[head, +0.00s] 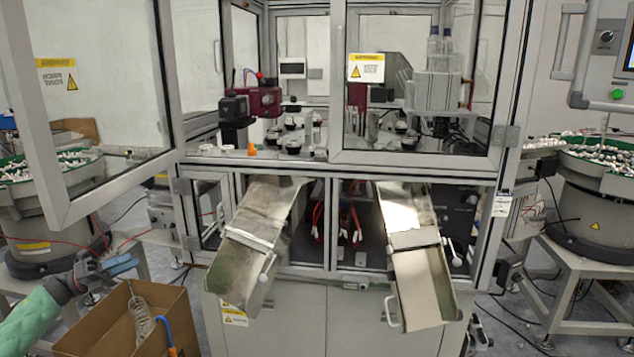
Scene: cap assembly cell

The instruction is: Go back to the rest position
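My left gripper (122,267) shows at the lower left, at the end of my green-sleeved arm. It is beside and a little above the open cardboard box (115,326). Nothing is clearly seen between its fingers, and their gap cannot be made out. My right gripper is not in view. The cap assembly machine (330,170) stands in front of me, with its left glass door (90,90) swung open toward me.
Two metal chutes, the left one (250,240) and the right one (415,255), slope out of the machine's front. Bowl feeders stand at left (50,195) and right (598,195). A clear coiled hose (141,318) and a blue tube (164,332) are at the box.

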